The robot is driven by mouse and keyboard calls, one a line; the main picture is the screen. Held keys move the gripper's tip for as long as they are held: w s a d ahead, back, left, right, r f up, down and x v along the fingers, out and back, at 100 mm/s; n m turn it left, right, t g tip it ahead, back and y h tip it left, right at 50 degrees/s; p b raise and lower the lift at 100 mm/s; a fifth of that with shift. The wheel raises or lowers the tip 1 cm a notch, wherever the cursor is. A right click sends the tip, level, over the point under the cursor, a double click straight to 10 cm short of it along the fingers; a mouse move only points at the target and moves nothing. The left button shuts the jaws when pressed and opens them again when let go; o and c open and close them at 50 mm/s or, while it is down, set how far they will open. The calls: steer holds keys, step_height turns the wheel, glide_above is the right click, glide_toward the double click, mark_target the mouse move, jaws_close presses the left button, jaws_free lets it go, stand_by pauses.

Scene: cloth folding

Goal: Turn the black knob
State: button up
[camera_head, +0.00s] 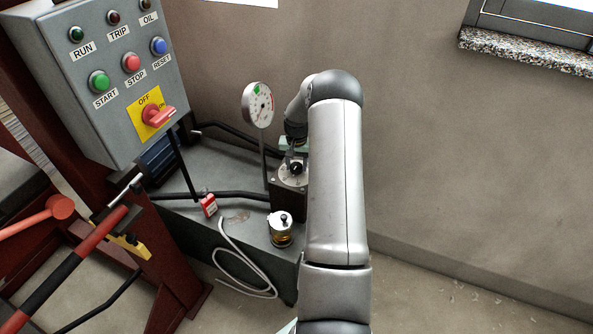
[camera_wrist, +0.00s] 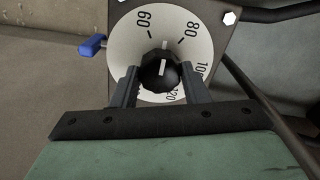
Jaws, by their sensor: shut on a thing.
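The black knob (camera_wrist: 160,72) has a white pointer line and sits at the centre of a white dial (camera_wrist: 127,40) marked 60, 80, 100 and 120. My gripper (camera_wrist: 160,82) has its two dark fingers on either side of the knob, shut on it. The pointer line stands about upright in the wrist view, between the 60 and 80 marks. In the head view the knob (camera_head: 296,168) shows small on top of a dark block (camera_head: 289,199), with my arm close beside and behind it.
A round gauge (camera_head: 258,105) on a post stands left of the block. A grey control box (camera_head: 110,80) with buttons and a red switch is at upper left. A glass-sided jar (camera_head: 281,230), a red padlock tag (camera_head: 208,205) and a pale cable (camera_head: 245,268) lie nearby. A blue-tipped lever (camera_wrist: 92,45) sits beside the dial.

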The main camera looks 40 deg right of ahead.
steer(key=m+b, duration=0.1)
steer(key=m, duration=0.1)
steer(key=m+b, duration=0.1)
steer(key=b, duration=0.1)
steer(key=shift+f+m, duration=0.2)
steer(key=shift+m, duration=0.2)
steer(key=m+b, duration=0.2)
steer(key=m, duration=0.1)
steer(key=shift+r, duration=0.1)
steer(key=m+b, duration=0.1)
steer(key=m, duration=0.6)
steer(key=shift+r+m, duration=0.1)
steer(key=shift+m, duration=0.3)
steer(key=m, duration=0.4)
steer(key=shift+m, duration=0.3)
steer(key=m, duration=0.3)
steer(key=shift+m, duration=0.3)
steer(key=m+p, duration=0.1)
steer(key=m, duration=0.3)
steer(key=shift+p, duration=0.3)
steer(key=shift+m+p, duration=0.3)
steer(key=shift+m, duration=1.3)
